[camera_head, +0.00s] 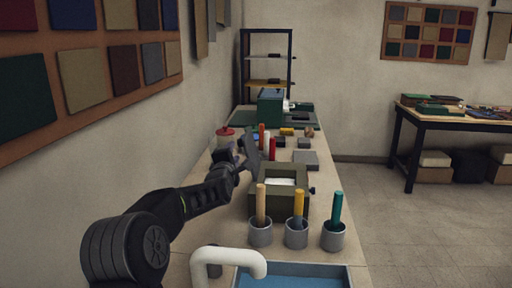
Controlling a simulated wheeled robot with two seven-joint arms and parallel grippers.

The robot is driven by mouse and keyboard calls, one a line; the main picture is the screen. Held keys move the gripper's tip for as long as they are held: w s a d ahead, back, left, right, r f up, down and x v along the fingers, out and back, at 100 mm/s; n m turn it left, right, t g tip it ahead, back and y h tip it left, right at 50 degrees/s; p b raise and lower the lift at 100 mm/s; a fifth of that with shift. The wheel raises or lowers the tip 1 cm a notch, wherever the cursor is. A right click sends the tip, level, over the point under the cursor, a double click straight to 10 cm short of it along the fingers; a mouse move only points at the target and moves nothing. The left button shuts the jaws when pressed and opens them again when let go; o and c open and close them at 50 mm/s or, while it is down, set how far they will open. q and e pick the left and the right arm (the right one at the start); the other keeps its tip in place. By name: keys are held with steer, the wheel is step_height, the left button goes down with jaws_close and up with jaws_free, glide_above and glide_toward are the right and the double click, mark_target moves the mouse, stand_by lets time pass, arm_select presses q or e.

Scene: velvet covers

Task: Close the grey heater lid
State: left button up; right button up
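A boxy olive-grey heater (296,203) stands on the long bench, with a pale square recess (280,182) showing in its top. I cannot clearly make out its lid; a flat grey piece beside my gripper may be part of the gripper or a raised lid. My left arm comes in from the lower left. My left gripper (247,155) is above and just behind the heater's far left corner. Its fingers are small and dark, so I cannot tell whether they are open or touching anything. My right gripper is not in view.
Grey cups with tan, yellow and teal handles (297,233) stand in front of the heater. A white faucet (230,258) and blue basin (295,277) are nearest. The wall is close on the left.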

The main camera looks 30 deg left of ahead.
mark_target(239, 145)
arm_select(q)
steer(key=shift+w+d, duration=0.35)
steer(key=shift+w, duration=0.05)
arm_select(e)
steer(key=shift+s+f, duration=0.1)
arm_select(q)
steer(key=shift+o, duration=0.4)
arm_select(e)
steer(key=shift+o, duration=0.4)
arm_select(q)
steer(key=shift+o, duration=1)
steer(key=shift+a, duration=0.1)
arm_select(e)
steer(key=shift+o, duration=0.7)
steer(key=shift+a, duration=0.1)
arm_select(q)
steer(key=shift+p+x, duration=1.35)
steer(key=shift+x, duration=2.5)
steer(key=shift+f, duration=0.1)
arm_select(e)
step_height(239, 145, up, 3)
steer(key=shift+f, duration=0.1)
arm_select(q)
steer(key=shift+c, duration=0.6)
jaws_close()
